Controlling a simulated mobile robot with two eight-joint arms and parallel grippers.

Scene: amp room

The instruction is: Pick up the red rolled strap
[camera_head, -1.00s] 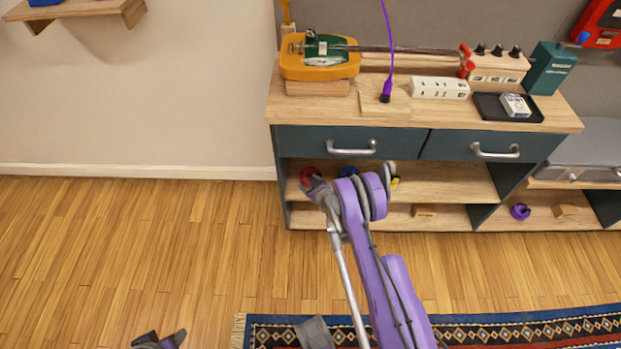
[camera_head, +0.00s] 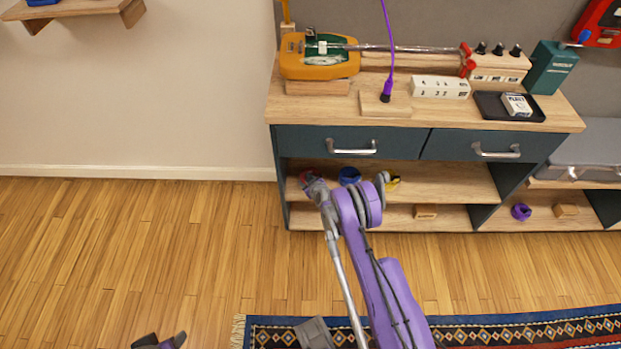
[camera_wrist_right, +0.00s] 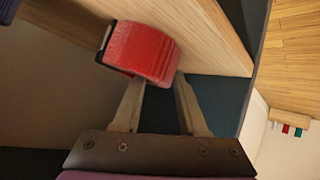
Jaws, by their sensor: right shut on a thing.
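The red rolled strap (camera_wrist_right: 142,50) shows clearly in the right wrist view, at the ends of my right gripper's fingers (camera_wrist_right: 160,80). The gripper is shut on it. The strap is at the pale wooden shelf board; I cannot tell whether it still touches it. In the head view my right gripper (camera_head: 313,182) reaches into the upper open shelf of the cabinet, and the strap is mostly hidden there. Part of my left gripper (camera_head: 160,342) shows at the bottom left, far from the strap; its jaw state is unclear.
A blue roll (camera_head: 349,175) and a yellow item (camera_head: 393,183) lie on the same shelf (camera_head: 450,183), right of my gripper. Drawers with handles (camera_head: 352,147) are just above. A purple roll (camera_head: 521,211) sits lower right. The wooden floor at left is clear.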

